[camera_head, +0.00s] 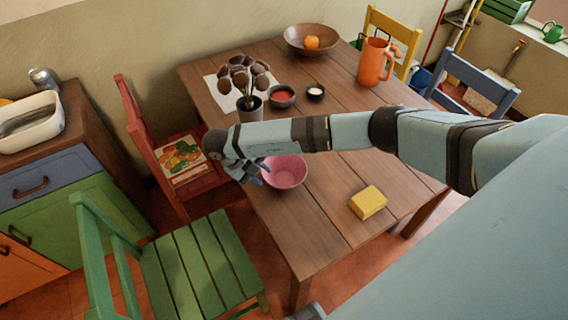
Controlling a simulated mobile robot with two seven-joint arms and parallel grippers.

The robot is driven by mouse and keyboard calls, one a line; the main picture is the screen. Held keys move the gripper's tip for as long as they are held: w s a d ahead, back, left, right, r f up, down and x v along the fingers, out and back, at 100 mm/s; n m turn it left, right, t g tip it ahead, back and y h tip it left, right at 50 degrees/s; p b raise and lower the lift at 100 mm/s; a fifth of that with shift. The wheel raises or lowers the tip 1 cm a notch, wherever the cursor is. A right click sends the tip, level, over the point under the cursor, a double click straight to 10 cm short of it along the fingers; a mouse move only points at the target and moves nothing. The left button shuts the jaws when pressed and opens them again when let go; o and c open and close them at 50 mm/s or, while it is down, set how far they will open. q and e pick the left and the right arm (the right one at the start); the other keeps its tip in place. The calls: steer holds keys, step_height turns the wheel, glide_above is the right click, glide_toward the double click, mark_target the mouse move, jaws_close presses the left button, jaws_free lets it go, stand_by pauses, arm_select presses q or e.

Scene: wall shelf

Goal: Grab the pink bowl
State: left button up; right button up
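The pink bowl (287,173) stands upright on the wooden table, near its left edge. My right arm reaches across the table from the right. My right gripper (255,172) is at the bowl's left side, with its fingers close to the rim. Whether the fingers touch the rim or are open or shut is too small to tell. The forearm passes just above the bowl and hides part of the table behind it. My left gripper is not clearly in view.
A yellow sponge (368,202) lies right of the bowl. Red (137,112) and green (195,262) chairs stand left. The table's front is clear.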

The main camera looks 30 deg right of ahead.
steer(key=x, duration=0.5)
steer(key=shift+s+a+p, duration=0.1)
steer(key=shift+s+p, duration=0.05)
steer(key=shift+p, duration=0.25)
jaws_close()
steer(key=shift+r, duration=0.15)
